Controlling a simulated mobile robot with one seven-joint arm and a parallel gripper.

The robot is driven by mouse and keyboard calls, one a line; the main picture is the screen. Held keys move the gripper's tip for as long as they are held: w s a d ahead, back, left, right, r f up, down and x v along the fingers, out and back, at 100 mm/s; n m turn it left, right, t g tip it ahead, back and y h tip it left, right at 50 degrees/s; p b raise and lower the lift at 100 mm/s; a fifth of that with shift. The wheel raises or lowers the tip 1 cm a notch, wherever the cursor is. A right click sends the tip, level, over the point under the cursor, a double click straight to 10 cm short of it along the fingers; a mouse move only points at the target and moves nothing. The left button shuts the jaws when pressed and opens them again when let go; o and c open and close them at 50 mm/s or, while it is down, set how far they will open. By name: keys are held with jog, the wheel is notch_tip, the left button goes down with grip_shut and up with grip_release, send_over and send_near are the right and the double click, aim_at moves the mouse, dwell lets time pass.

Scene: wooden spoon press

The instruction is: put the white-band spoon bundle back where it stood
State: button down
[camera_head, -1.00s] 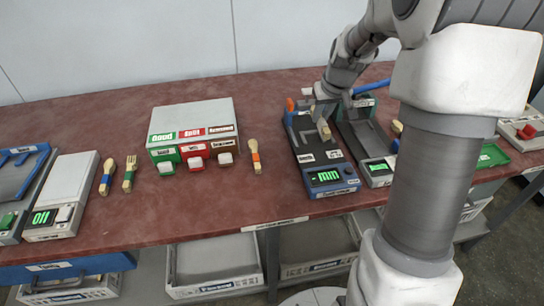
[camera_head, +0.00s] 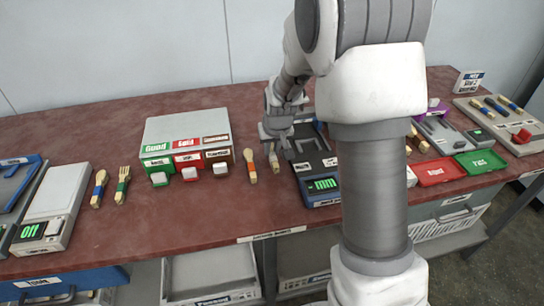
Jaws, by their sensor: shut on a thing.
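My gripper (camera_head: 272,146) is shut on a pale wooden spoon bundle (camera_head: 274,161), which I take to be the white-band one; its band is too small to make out. The bundle hangs upright below the fingers, between the orange-band bundle (camera_head: 250,166) and the measuring device with the green "mm" display (camera_head: 318,187). I cannot tell whether its lower end touches the red-brown table (camera_head: 225,222). The orange-band bundle lies on the table just left of it.
A grey box with green, red and brown labels (camera_head: 187,130) and three buttons stands to the left. A blue-band spoon (camera_head: 99,187) and a green-band fork (camera_head: 122,184) lie further left. Red (camera_head: 438,171) and green (camera_head: 481,161) trays are at right. My arm hides the table's middle right.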

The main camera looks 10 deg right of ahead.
jog(key=shift+f, duration=1.2)
jog(key=shift+f+b, duration=0.2)
jog(key=shift+b, duration=0.15)
jog(key=c, duration=0.8)
grip_release()
jog(key=shift+r, duration=0.1)
